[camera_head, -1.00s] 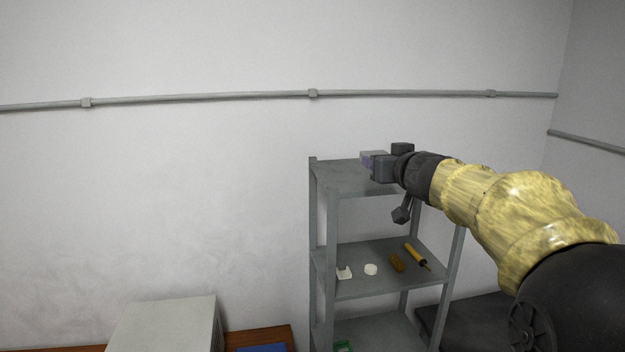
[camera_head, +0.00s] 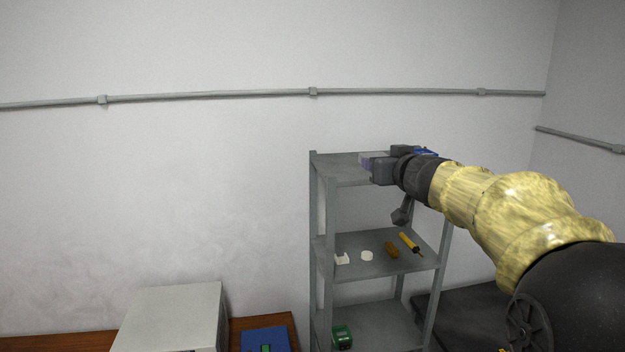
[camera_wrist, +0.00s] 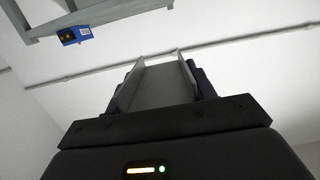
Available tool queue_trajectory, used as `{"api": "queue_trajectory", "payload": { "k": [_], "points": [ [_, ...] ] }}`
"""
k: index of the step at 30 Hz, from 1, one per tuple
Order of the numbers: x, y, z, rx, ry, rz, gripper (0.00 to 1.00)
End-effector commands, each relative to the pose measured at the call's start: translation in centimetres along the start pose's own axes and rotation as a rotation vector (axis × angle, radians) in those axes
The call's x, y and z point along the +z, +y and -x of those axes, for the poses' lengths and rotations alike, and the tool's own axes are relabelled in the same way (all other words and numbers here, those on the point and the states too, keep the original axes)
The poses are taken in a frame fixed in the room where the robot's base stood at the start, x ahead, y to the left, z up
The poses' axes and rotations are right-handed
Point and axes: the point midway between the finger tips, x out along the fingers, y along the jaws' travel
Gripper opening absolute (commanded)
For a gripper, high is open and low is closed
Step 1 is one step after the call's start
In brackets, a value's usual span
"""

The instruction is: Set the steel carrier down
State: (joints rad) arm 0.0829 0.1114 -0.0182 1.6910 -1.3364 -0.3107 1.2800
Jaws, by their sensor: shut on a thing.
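My gripper (camera_head: 374,168) is shut on the steel carrier, at the height of the shelf unit's top board (camera_head: 345,180). The carrier (camera_head: 367,159) shows in the head view as a small pale grey-violet piece at the fingertips, partly hidden by the gripper. In the wrist view the carrier (camera_wrist: 157,88) is a grey channel with two thin upright side walls, between the fingers. I cannot tell whether it touches the board or is apart from it.
A blue device (camera_head: 426,152) shows behind my wrist, and in the wrist view (camera_wrist: 74,36) near the shelf frame. A grey box (camera_head: 170,315) stands lower left.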

Motion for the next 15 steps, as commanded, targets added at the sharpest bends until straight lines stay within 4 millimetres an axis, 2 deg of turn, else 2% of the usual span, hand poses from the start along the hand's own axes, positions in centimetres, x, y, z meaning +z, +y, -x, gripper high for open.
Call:
{"api": "queue_trajectory", "payload": {
  "k": [8, 12, 15],
  "points": [
    [2.2, -0.6, -1.2, -0.032, -0.001, 0.003, 0.28],
    [4.0, -1.1, -2.3, -0.060, -0.001, 0.006, 0.28],
    [6.4, -1.7, -3.4, -0.091, -0.005, 0.010, 0.28]
  ]
}}
